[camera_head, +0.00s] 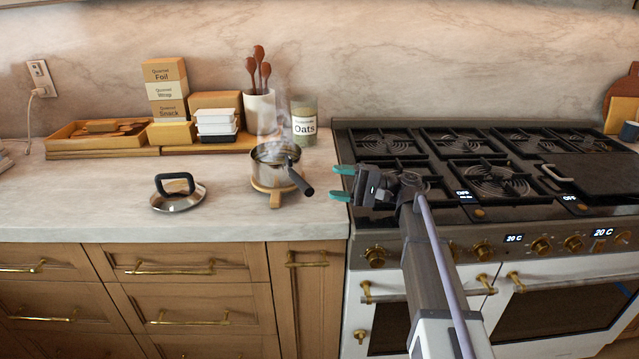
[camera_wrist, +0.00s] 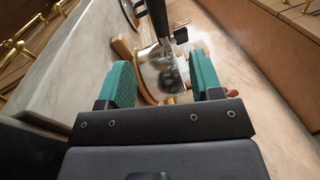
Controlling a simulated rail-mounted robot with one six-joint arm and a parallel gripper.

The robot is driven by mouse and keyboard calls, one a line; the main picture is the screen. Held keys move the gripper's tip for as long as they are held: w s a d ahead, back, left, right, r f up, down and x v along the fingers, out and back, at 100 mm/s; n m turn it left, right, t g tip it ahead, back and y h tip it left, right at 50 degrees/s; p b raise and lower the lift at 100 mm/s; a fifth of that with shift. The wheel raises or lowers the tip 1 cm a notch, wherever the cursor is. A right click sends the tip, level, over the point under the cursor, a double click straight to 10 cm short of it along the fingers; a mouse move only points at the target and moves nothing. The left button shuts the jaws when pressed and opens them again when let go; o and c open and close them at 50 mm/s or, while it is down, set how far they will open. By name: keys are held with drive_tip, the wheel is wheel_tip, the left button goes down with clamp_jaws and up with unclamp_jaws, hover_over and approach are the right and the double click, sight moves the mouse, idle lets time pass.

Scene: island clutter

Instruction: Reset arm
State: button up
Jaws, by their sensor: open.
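My gripper (camera_head: 342,183) has teal fingers and is open and empty. In the head view it hangs over the left front edge of the stove, just right of a steaming steel saucepan (camera_head: 270,170). The saucepan stands on a wooden trivet (camera_head: 275,198) on the counter, its dark handle pointing toward the gripper. In the wrist view both teal fingers (camera_wrist: 162,85) are spread apart, with the saucepan (camera_wrist: 150,75) showing beyond and between them.
The stove (camera_head: 480,150) fills the right side, with a dark griddle plate (camera_head: 600,177) on it. Boxes (camera_head: 165,85), white containers (camera_head: 216,122), a utensil crock (camera_head: 259,108) and an oats jar (camera_head: 304,115) stand along the back. The front left counter (camera_head: 90,200) is clear.

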drive_tip(key=shift+d, duration=0.1)
drive_tip(key=s+f+n+h+p, duration=0.1)
drive_tip(key=s+f+h+p, duration=0.4)
drive_tip(key=s, duration=0.4)
drive_tip(key=s+f+h+p, duration=0.2)
drive_tip(key=s+h+p, duration=0.2)
drive_tip(key=s+h, duration=0.4)
drive_tip(key=s+d+f+n+h+p, duration=0.1)
drive_tip(key=s+d+h+p, duration=0.1)
drive_tip(key=s+d+h, duration=0.4)
drive_tip(key=shift+s+d+g+h, duration=0.3)
drive_tip(key=shift+s+d, duration=0.15)
drive_tip(key=shift+d, duration=0.5)
